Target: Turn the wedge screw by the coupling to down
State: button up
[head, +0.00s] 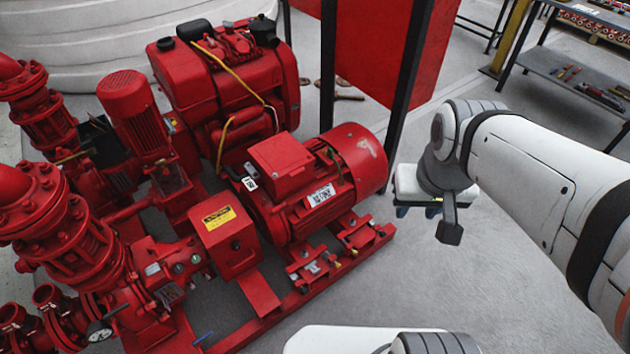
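The red coupling guard (226,236) with a yellow label stands between the pump and the red electric motor (314,180). Small adjusting fittings with pale metal parts (312,268) sit at the motor's front foot on the side nearer the coupling. A similar fitting (362,232) is at the foot farther from it. The wedge screw is too small for me to tell its position. My gripper (417,211) hangs right of the motor, apart from it and from the fittings. Its fingers are mostly hidden under its body, and I see nothing held.
The red base rail (340,272) runs along the motor's front. A black post (408,80) and red panel stand behind the motor. A grey shelf with tools (575,80) is at the upper right. The floor (470,290) right of the rail is clear.

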aim_at(304, 291)
jog(key=z, duration=0.1)
jog(key=k, duration=1.25)
jog(key=u, duration=1.25)
jog(key=i, duration=1)
